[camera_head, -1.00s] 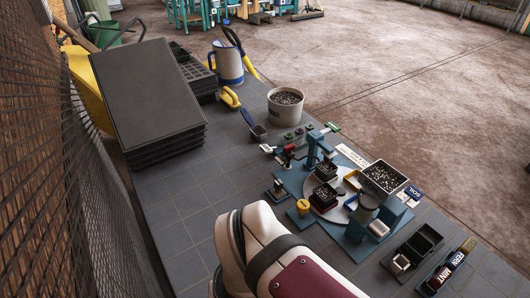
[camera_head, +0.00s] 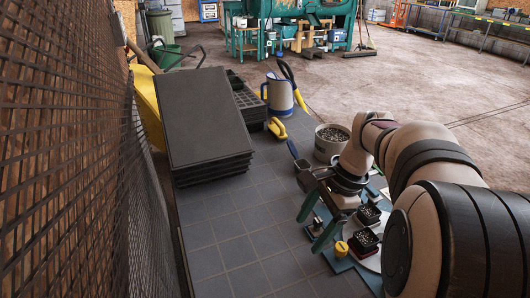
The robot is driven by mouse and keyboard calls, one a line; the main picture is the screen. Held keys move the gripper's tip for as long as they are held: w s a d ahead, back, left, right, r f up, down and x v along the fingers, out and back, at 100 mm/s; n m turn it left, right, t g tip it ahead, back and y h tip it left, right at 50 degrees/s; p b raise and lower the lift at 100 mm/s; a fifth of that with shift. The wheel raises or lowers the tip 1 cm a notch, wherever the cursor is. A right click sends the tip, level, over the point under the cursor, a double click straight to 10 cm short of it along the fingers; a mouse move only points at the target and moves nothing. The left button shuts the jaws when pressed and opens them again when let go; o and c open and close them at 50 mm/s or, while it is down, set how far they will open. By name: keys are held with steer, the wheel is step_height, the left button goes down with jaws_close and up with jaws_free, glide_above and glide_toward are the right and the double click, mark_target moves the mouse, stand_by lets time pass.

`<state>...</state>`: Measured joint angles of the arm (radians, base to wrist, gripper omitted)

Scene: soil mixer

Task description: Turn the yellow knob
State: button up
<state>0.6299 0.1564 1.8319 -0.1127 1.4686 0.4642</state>
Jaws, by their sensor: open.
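The yellow knob (camera_head: 341,249) stands upright on the teal base of the soil mixer, near its left edge. My gripper (camera_head: 309,234) hangs just left of the knob, with its two green fingers apart and nothing between them. The fingers point down toward the tiles, and the right finger is close to the knob. I cannot tell whether it touches. My arm covers most of the mixer.
Two black pots of soil (camera_head: 368,214) sit right of the knob. A grey bucket of soil (camera_head: 331,142) stands behind my gripper. The tiled top (camera_head: 235,240) at left is clear.

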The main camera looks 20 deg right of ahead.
steer(key=w+d+f+m, duration=0.15)
steer(key=d+m, duration=0.25)
steer(key=d, duration=0.6)
steer(key=m+t, duration=0.2)
steer(key=m, duration=0.2)
glide_toward(342, 247)
steer(key=x, duration=0.8)
steer(key=shift+w+f, duration=0.2)
steer(key=shift+f, duration=0.15)
steer(key=shift+c, duration=0.4)
jaws_close()
